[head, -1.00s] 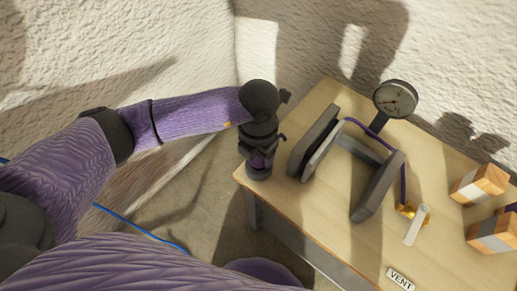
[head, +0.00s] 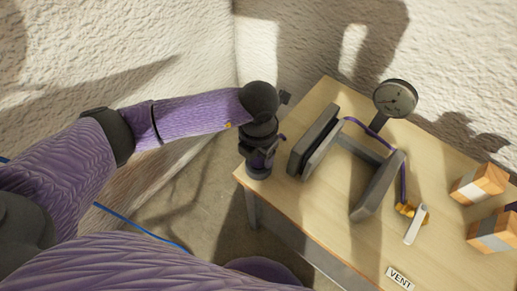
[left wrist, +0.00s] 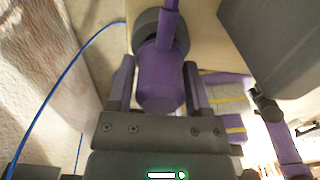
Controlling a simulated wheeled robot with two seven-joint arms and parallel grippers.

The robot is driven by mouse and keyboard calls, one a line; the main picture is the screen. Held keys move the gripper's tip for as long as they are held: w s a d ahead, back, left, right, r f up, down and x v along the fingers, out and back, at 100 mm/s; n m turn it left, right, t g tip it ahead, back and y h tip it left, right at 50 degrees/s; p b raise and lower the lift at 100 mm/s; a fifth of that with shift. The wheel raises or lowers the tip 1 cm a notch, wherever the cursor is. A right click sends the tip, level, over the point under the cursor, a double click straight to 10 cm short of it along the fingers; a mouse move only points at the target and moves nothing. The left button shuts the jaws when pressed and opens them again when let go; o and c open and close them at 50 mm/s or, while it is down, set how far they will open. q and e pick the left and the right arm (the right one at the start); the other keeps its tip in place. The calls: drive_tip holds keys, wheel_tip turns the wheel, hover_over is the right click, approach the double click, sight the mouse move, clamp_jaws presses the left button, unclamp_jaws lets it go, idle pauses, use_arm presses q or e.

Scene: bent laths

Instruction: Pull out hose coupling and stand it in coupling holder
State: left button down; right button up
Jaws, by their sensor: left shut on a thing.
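The hose coupling (left wrist: 160,92) is a purple cylinder between the two fingers of my left gripper (left wrist: 158,78) in the left wrist view. My left gripper (head: 259,153) is shut on it, and only a little purple shows in the head view. A dark round cup, apparently the coupling holder (head: 258,173), stands at the table's near left corner, directly under the gripper. It also shows behind the coupling in the left wrist view (left wrist: 143,27). The coupling's far end overlaps the cup; I cannot tell whether it is seated inside. My right gripper is out of view.
A grey frame (head: 376,188) with upright plates and a bent purple strip stands just right of the gripper. Behind it is a round gauge (head: 396,98). A pale lever (head: 415,226), orange-and-white blocks (head: 479,184) and a VENT label (head: 399,278) are further right. The wall is close behind.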

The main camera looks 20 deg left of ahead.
use_arm(q)
drive_tip(key=shift+f, duration=0.3)
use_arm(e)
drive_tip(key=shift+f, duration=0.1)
use_arm(q)
drive_tip(key=shift+f, duration=0.2)
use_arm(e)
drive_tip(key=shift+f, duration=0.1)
use_arm(q)
drive_tip(key=shift+f+b, duration=0.25)
drive_tip(key=shift+b, duration=0.05)
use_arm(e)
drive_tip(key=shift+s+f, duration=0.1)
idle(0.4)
use_arm(q)
unclamp_jaws()
drive_tip(key=shift+r, duration=0.15)
wheel_tip(320, 180, up, 7)
drive_tip(key=p, duration=0.6)
drive_tip(key=shift+r+p, duration=0.2)
drive_tip(key=shift+p, duration=0.1)
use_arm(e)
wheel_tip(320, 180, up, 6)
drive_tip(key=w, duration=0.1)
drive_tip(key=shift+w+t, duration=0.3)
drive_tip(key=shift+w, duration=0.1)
